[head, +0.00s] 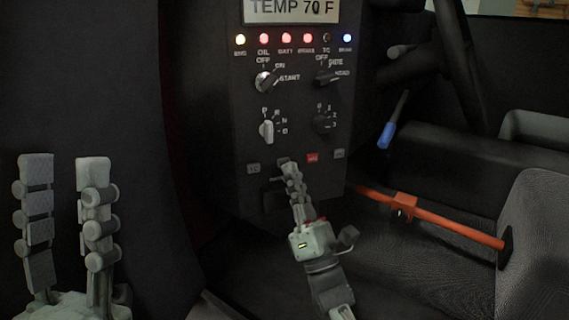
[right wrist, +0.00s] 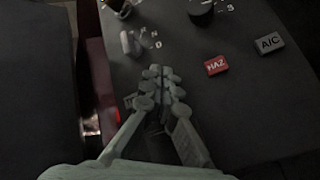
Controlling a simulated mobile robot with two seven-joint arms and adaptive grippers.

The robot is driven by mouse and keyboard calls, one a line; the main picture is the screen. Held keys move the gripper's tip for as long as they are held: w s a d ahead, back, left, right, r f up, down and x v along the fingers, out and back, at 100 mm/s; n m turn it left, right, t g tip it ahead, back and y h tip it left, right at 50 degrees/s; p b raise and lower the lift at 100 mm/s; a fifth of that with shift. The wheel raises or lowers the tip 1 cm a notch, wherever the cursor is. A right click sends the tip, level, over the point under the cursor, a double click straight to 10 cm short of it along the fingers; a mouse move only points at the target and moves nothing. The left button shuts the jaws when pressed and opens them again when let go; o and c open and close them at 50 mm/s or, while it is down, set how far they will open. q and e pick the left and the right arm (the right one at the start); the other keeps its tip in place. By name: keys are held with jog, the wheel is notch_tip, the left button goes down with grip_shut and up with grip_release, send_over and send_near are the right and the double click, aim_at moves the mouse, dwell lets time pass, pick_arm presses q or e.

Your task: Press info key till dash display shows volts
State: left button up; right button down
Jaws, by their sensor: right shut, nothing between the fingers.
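The dash display (head: 292,10) at the top of the dark panel reads "TEMP 70 F". My right gripper (head: 286,166) is shut and empty, with its fingertips at the lower row of keys; it also shows in the right wrist view (right wrist: 162,72). The fingers cover part of that row, left of the red HAZ key (head: 312,158). I cannot read an info label, and I cannot tell whether the tips touch a key. A small grey key (head: 253,168) left of the fingertips has an unreadable label. My left gripper (head: 66,165) is open and empty at lower left.
The A/C key (right wrist: 269,43) sits right of HAZ. An orange bar (head: 440,217), a blue-tipped lever (head: 387,134) and the steering wheel (head: 462,65) are at right.

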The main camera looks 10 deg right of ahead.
jog(key=shift+w, duration=0.15)
jog(key=shift+w+a, duration=0.1)
jog(key=shift+w, duration=0.2)
jog(key=shift+w+b, duration=0.35)
jog(key=shift+b, duration=0.05)
dwell(0.7)
dwell(0.4)
jog(key=shift+s+p, duration=0.35)
jog(key=shift+s, duration=0.4)
jog(key=shift+s, duration=0.1)
jog(key=s+p, duration=0.1)
jog(key=s, duration=0.1)
jog(key=s+d, duration=0.1)
jog(key=s, duration=0.1)
jog(key=shift+s+p, duration=0.35)
jog(key=shift+s, duration=0.05)
